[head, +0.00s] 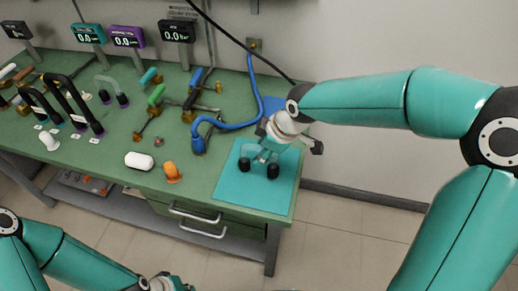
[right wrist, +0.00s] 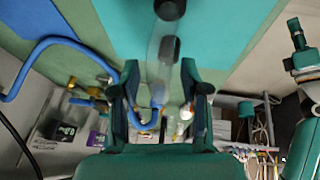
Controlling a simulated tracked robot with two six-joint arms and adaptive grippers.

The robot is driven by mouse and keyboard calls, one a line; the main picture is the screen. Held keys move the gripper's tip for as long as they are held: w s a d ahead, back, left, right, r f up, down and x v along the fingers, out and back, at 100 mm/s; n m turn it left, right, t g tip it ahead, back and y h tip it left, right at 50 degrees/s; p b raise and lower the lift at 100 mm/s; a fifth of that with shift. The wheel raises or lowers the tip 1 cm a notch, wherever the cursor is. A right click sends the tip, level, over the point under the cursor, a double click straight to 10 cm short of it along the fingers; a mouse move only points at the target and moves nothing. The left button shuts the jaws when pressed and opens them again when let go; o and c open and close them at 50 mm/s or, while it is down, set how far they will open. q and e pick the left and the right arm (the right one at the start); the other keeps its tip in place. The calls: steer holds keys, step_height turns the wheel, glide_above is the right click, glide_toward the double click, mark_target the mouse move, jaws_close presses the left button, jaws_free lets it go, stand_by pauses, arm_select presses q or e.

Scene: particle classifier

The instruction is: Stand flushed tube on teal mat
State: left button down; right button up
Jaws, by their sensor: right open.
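A clear U-shaped tube with black ends (head: 273,171) stands on the teal mat (head: 230,196) at the right end of the bench. Both black ends appear to rest on the mat. My right gripper (head: 264,152) is right at the tube's upper part. In the right wrist view the gripper (right wrist: 160,100) is open, with the clear tube (right wrist: 160,50) between its spread fingers. Whether either finger touches the tube is unclear. My left gripper (head: 160,284) is cut off at the bottom edge, away from the bench, and its fingers do not show clearly.
A blue hose (head: 252,95) runs down to a blue fitting (head: 198,145) left of the mat. A white capsule-shaped item (head: 139,161) and an orange piece (head: 172,171) lie near the front edge. Black arched tubes (head: 75,105), valves and displays (head: 177,32) fill the left and back.

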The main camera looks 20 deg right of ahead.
steer(key=v, duration=1.2)
